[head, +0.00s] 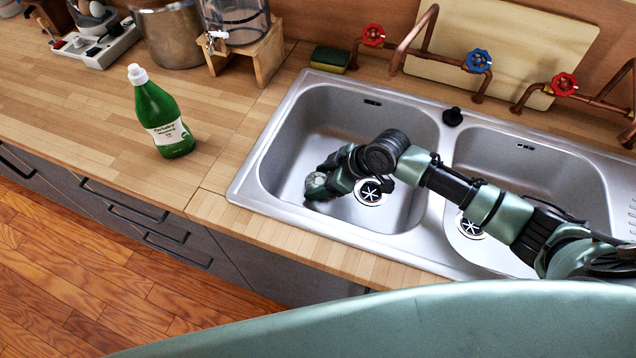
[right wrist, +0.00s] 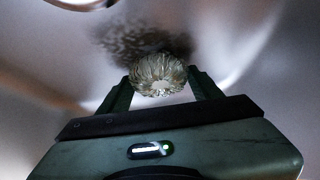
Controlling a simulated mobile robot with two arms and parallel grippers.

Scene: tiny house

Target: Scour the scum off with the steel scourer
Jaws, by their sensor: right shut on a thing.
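My right gripper (head: 325,190) reaches down into the left basin of the steel sink (head: 287,150). It is shut on the steel scourer (head: 314,181), a round ball of coiled metal, low in the basin, left of the drain. In the right wrist view the scourer (right wrist: 160,74) sits between the two fingers (right wrist: 160,88). Dark speckled scum (right wrist: 135,38) shows on the basin surface just beyond the scourer; part of it is hidden behind the scourer. I cannot tell whether the scourer touches the surface. My left gripper is not in view.
A green bottle (head: 163,118) stands on the wooden counter left of the sink. A green and yellow sponge (head: 330,59) lies behind the sink. Copper pipes with red and blue valves (head: 478,61) run along the back. The right basin (head: 530,165) lies under my arm.

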